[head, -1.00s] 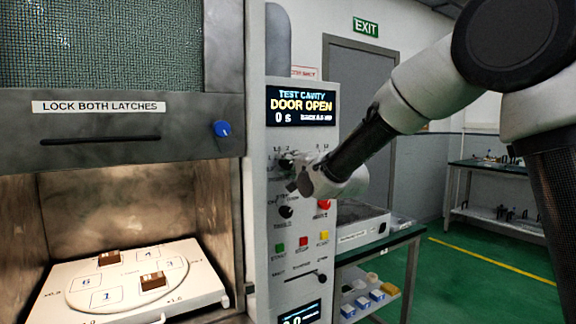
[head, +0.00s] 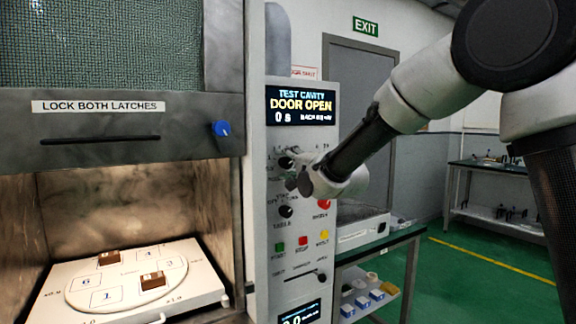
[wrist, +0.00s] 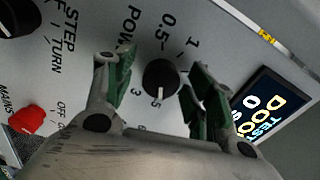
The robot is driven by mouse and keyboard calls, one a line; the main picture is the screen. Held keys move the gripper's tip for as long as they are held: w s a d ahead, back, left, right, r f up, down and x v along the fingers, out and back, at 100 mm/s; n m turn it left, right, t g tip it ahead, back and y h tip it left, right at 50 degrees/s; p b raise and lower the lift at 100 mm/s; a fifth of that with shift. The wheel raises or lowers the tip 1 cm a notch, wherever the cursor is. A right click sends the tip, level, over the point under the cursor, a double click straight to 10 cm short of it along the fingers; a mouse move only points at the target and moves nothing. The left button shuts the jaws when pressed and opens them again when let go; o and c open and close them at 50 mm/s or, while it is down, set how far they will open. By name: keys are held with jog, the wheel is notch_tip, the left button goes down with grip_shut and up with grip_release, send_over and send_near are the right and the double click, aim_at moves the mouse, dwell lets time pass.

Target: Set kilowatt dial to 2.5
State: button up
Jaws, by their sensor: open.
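The kilowatt dial is a round black knob (wrist: 160,77) with a white pointer line, beside lettering starting "POW". In the wrist view its pointer aims down, near a partly hidden number ending in 5; 0.5, 1 and 3 show around it. In the head view the dial (head: 286,162) sits under the display, just beyond my fingers. My gripper (wrist: 158,75) is open, with one green-padded finger on each side of the knob and gaps showing. It also shows in the head view (head: 300,182) close to the panel. Contact cannot be told.
The display (head: 301,105) reads DOOR OPEN and 0 s. A lower black knob (head: 286,212), a red MAINS knob (head: 323,203) and several buttons share the panel. The open cavity at left holds a white tray (head: 75,280) with brown blocks.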

jog(key=v, duration=1.2)
